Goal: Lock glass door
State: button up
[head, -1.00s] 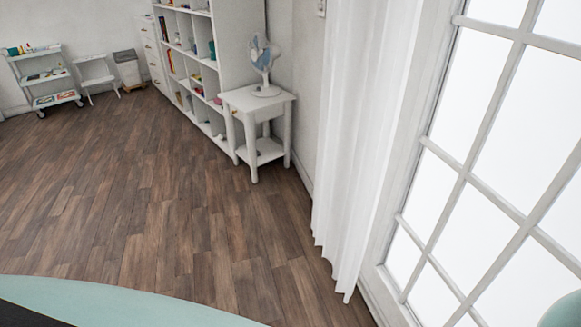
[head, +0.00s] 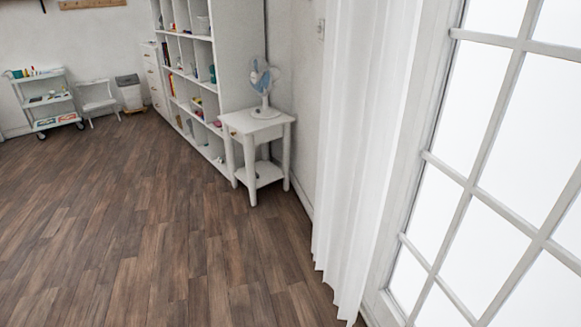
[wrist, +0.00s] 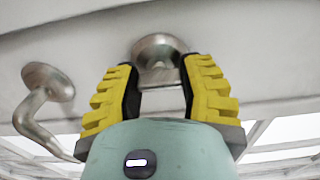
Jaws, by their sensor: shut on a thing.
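The glass door (head: 455,185) with its white frame bars fills the right side of the head view. In the wrist view, a round metal lock knob (wrist: 158,45) sits on the white door frame. My gripper (wrist: 157,75), with yellow and black fingers, has one finger on each side of the knob's lower part and is shut on it. The part between the fingertips is partly hidden. A curved metal door handle (wrist: 40,105) is left of the gripper, apart from it. The gripper is not in the head view.
A white curtain (head: 355,140) hangs beside the door. A small white side table (head: 255,127) holds a fan (head: 263,85). A white shelf unit (head: 240,55) stands behind it. A white cart (head: 45,100) is at the far left. The wooden floor (head: 130,220) is clear.

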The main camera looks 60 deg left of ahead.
jog(key=o, duration=1.2)
jog(key=shift+w+a, duration=0.1)
jog(key=shift+o, duration=0.2)
jog(key=v, duration=1.2)
jog(key=shift+r, duration=0.1)
